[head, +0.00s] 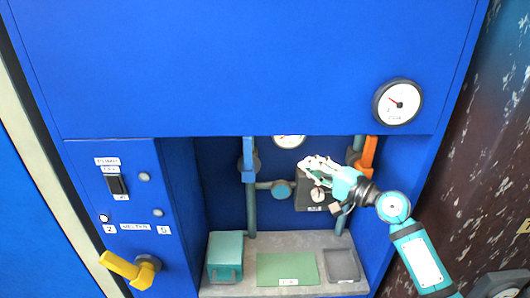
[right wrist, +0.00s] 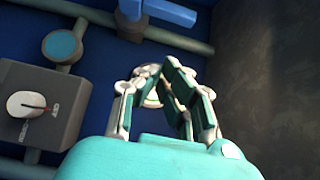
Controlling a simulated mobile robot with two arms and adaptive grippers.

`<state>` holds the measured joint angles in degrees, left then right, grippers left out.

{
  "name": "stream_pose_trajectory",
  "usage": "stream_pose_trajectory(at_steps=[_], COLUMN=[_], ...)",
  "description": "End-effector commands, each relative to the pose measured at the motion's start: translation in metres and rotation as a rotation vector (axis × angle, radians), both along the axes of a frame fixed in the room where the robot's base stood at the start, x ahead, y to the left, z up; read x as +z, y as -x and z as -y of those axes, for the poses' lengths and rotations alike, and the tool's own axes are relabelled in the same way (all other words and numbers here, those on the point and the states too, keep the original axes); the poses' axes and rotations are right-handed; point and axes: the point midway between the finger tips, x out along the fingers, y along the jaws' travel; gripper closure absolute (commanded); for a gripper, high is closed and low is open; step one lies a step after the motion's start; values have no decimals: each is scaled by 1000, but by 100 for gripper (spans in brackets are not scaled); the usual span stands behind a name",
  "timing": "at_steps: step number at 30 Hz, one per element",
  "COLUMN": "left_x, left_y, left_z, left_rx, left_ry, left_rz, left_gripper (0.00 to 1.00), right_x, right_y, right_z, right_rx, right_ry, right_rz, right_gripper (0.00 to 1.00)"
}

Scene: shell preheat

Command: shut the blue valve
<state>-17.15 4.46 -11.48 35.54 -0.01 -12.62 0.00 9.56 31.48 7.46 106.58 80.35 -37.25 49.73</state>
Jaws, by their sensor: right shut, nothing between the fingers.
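The blue valve (head: 248,163) sits on the left vertical pipe inside the recess of the blue cabinet. Its blue handle (right wrist: 168,12) shows at the top of the right wrist view, where it lies roughly along the pipe. My right gripper (head: 308,163) is in the recess, to the right of the blue valve and apart from it, in front of the grey dial box. In the right wrist view its fingers (right wrist: 165,85) are close together with nothing held. My left gripper is not in view.
An orange handle (head: 369,153) is on the right pipe, beside my right arm. The grey dial box (right wrist: 40,108) and a teal round cap (right wrist: 62,46) are close by. Below are a teal box (head: 225,256) and a green mat (head: 287,269). A yellow handle (head: 120,265) juts out lower left.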

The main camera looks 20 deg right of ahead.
Motion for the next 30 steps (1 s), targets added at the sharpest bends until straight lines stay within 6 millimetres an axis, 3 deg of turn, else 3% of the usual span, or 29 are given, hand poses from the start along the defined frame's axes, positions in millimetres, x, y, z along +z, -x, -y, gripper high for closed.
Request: stream_pose_trajectory(at_steps=[5, 18, 24, 30], left_x=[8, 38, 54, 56], left_y=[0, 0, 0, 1], left_z=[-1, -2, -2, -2], left_rx=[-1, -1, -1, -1], left_ry=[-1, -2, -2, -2], left_rz=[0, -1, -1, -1], left_gripper=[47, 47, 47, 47], right_x=[3, 4, 3, 0], right_y=[-14, -91, -96, -98], right_z=[-7, -53, -79, -86], right_rx=[0, 1, 1, -1], right_ry=[-2, -2, 0, 2], right_rz=[0, 0, -1, 0], right_gripper=[100, 100, 100, 100])
